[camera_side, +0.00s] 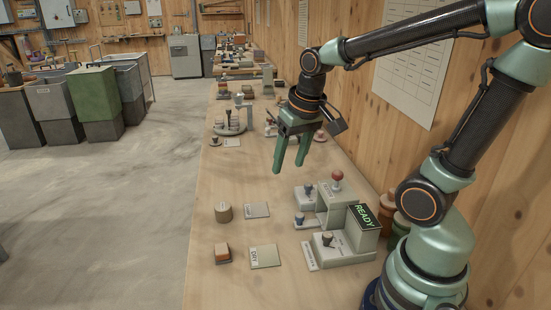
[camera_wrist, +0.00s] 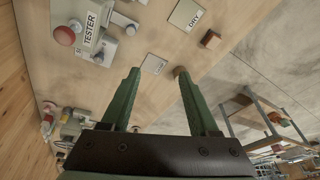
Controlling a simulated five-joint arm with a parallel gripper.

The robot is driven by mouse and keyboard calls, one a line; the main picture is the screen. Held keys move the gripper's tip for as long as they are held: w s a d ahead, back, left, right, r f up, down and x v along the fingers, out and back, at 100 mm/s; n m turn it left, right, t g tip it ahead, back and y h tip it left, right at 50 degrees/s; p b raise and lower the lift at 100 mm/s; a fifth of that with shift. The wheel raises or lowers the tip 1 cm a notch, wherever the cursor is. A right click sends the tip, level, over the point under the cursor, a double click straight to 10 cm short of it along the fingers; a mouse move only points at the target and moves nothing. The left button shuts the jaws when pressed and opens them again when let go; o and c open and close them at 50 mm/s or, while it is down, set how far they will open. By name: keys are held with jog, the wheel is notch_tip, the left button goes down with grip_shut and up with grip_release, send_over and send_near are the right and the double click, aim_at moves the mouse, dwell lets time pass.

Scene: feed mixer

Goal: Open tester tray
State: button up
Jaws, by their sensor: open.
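The tester (camera_side: 336,214) is a grey machine on the bench with a lit READY screen (camera_side: 365,217) and a red ball knob (camera_side: 337,176). In the wrist view the tester (camera_wrist: 108,32) shows at the top left with its name plate and red knob (camera_wrist: 66,35). Small dark-topped knobs sit on its low parts, one at the front (camera_side: 327,240) and one at the left (camera_side: 299,219). I cannot tell which part is the tray, or whether it is open. My gripper (camera_side: 288,168) is open and empty, raised above the bench behind the tester, its fingers pointing down.
A round wooden piece (camera_side: 223,211), an orange-brown block (camera_side: 222,252), a blank-looking card (camera_side: 256,210) and a DRY card (camera_side: 265,256) lie left of the tester. A stand with small items (camera_side: 231,122) is farther back. The wooden wall borders the right side.

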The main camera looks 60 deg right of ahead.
aim_at(299, 215)
jog(key=d+f+m+g, duration=0.3)
jog(key=d+f+m, duration=0.2)
jog(key=d+f, duration=0.2)
jog(key=shift+y, duration=0.3)
jog(key=f, duration=1.1)
jog(key=shift+w+f, duration=0.35)
jog(key=shift+c, duration=0.3)
grip_shut()
jog(key=shift+a, duration=0.1)
